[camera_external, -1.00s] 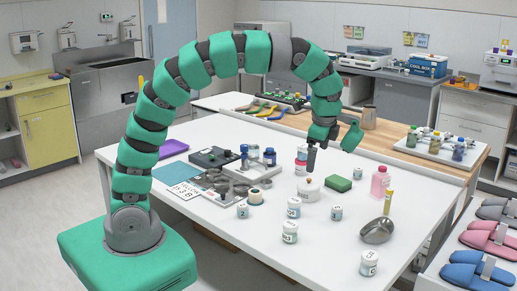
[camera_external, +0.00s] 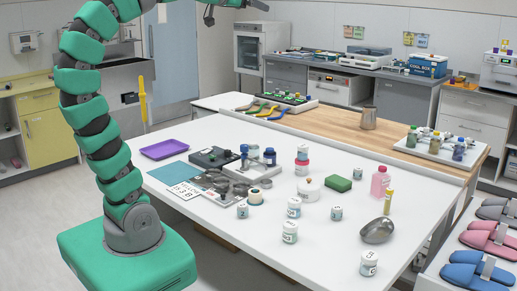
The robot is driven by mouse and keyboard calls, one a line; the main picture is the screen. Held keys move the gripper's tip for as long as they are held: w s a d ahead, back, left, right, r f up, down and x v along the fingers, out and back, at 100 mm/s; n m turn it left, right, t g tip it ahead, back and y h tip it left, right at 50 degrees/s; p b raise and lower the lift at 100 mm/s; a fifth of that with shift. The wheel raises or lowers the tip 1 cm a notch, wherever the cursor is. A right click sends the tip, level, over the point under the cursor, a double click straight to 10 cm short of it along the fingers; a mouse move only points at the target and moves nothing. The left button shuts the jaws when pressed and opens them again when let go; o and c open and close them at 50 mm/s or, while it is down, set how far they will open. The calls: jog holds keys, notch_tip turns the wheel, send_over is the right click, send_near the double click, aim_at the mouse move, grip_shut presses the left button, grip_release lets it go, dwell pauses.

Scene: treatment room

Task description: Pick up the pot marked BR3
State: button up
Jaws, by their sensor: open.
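Several small pots with white lids and printed labels stand on the white table. One pot (camera_external: 289,232) is near the front middle, with another pot (camera_external: 294,207) just behind it. One pot (camera_external: 369,263) is at the front right, a small pot (camera_external: 336,213) is right of the middle, and another small pot (camera_external: 242,210) is on the left. The markings are too small to tell which reads BR3. My gripper (camera_external: 222,9) is at the top edge, partly cut off, high above and far from the pots. It is open, with nothing seen in it.
A white round tub (camera_external: 308,190), a green sponge (camera_external: 338,184), a pink bottle (camera_external: 380,182) and a metal scoop (camera_external: 377,230) stand near the pots. A dark tray (camera_external: 214,158) and a purple tray (camera_external: 164,149) are at the left. The table's front middle edge is clear.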

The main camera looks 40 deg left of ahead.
jog(key=shift+s+a+r+n+t, duration=0.4)
jog(key=shift+s+a+r, duration=0.3)
jog(key=shift+r, duration=0.25)
jog(key=c, duration=0.7)
jog(key=shift+w, duration=0.1)
